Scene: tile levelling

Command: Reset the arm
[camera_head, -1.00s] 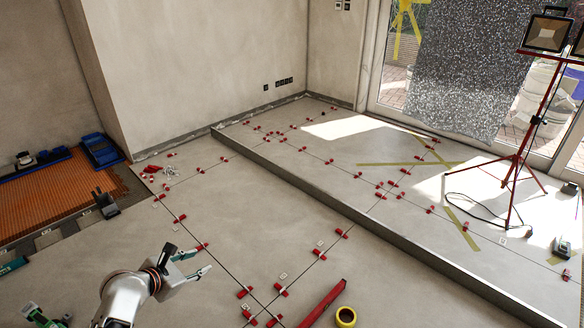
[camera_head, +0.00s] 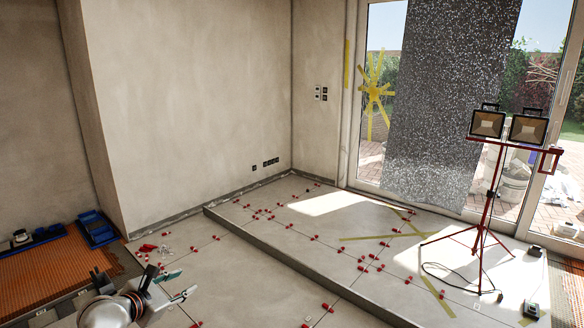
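My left gripper (camera_head: 181,284) is at the lower left of the head view, above the tiled floor. Its two fingers are spread apart with nothing between them. My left arm comes in from the bottom edge, with its wrist partly cut off. My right gripper is not in this view. Large grey floor tiles (camera_head: 232,270) carry several red levelling wedges, one of which (camera_head: 195,324) is at the bottom edge near the gripper.
A raised tiled step (camera_head: 290,262) runs diagonally across the floor. A red tripod work light (camera_head: 483,212) stands on it at the right, by the glass door. Blue trays (camera_head: 97,228) and an orange mat (camera_head: 45,272) lie at the left. Small red pieces (camera_head: 147,247) lie near the wall corner.

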